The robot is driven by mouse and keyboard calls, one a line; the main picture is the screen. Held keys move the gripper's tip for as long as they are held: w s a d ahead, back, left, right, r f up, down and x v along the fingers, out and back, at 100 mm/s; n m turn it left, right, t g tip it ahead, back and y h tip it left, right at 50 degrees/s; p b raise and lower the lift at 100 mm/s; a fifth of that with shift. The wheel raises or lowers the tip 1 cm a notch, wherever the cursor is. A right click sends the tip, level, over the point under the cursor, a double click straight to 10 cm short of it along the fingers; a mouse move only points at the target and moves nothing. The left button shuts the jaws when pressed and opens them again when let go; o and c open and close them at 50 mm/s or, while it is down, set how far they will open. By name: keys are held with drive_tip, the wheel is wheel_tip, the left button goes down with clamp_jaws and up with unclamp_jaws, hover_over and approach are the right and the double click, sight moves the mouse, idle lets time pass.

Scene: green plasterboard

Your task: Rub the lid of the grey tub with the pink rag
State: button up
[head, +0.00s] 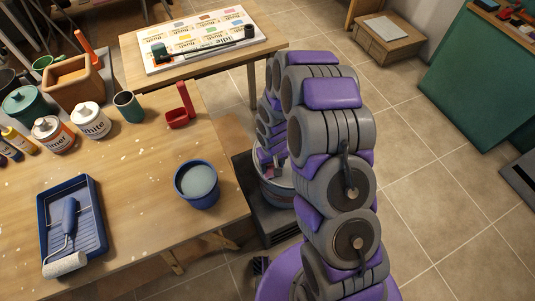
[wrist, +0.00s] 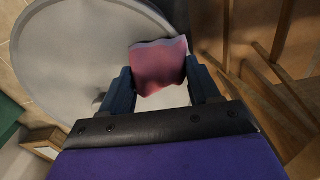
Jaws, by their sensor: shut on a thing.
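My gripper (wrist: 162,86) is shut on the pink rag (wrist: 160,62), which spreads out between and past the two dark fingers in the wrist view. The round pale grey lid of the grey tub (wrist: 62,62) fills the left and middle of that view, under the rag. I cannot tell for sure whether the rag touches the lid. In the head view the tub (head: 275,192) stands low beside the workbench, on a dark box-like base, mostly hidden behind my arm. A small bit of pink shows just above it; my gripper is largely hidden there.
The wooden workbench (head: 140,205) at left holds a blue paint pot (head: 197,196), a blue roller tray (head: 97,235), a red scoop-like item (head: 178,118) and several cans. A second table (head: 133,62) carries a colour chart board. Tiled floor at right is mostly free.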

drive_tip(key=r, duration=0.1)
drive_tip(key=a+r+p, duration=0.1)
drive_tip(key=r, duration=0.1)
drive_tip(key=shift+w+r, duration=0.1)
drive_tip(key=shift+r, duration=0.1)
drive_tip(key=shift+d+r+p, duration=0.2)
drive_tip(key=shift+r+p, duration=0.1)
drive_tip(key=shift+r, duration=0.45)
drive_tip(key=shift+d+r+p, duration=0.2)
drive_tip(key=shift+r+p, duration=0.1)
drive_tip(key=shift+r, duration=0.9)
drive_tip(key=shift+a, duration=0.25)
